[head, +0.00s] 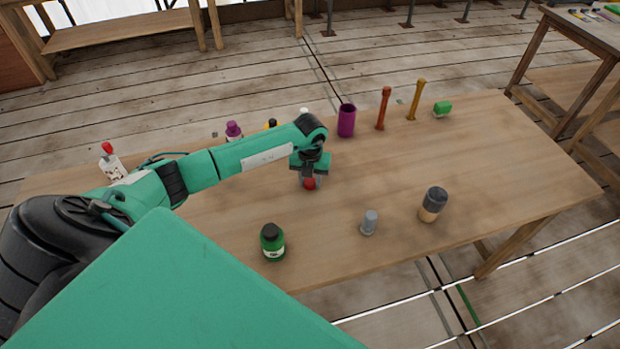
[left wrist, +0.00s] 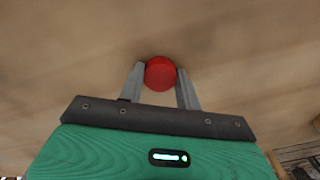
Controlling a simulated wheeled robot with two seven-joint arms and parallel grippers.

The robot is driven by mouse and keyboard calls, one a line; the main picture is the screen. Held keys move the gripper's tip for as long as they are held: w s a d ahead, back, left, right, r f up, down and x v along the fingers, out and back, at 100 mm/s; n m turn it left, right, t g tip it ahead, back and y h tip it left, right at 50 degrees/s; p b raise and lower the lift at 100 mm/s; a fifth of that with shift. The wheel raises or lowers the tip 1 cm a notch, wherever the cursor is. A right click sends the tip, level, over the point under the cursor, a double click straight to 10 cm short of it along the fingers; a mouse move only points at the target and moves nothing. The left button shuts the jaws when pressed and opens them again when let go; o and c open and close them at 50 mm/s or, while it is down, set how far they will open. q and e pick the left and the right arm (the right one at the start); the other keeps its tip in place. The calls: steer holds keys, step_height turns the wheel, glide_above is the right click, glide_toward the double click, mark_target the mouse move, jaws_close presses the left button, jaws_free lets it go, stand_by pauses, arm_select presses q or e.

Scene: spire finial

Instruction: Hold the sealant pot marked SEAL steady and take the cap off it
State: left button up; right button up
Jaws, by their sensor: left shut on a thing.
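My left gripper (head: 311,178) reaches down over the middle of the table and is shut on a red round-topped thing (head: 310,184). In the left wrist view the red top (left wrist: 160,73) sits between the two fingers, seen from above; what lies under it is hidden. I cannot tell whether this is the cap of the sealant pot. A green jar (head: 273,247) with a black lid and a pale label stands upright at the near edge, apart from the gripper. No SEAL lettering is readable on anything. My right gripper is not in view.
A grey cylinder (head: 369,223) and a dark-topped jar (head: 433,204) stand at front right. A red-topped white container (head: 111,162) is far left. The table's right end is clear.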

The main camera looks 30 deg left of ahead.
arm_select(q)
steer(key=o, duration=1.1)
steer(key=shift+f, duration=0.1)
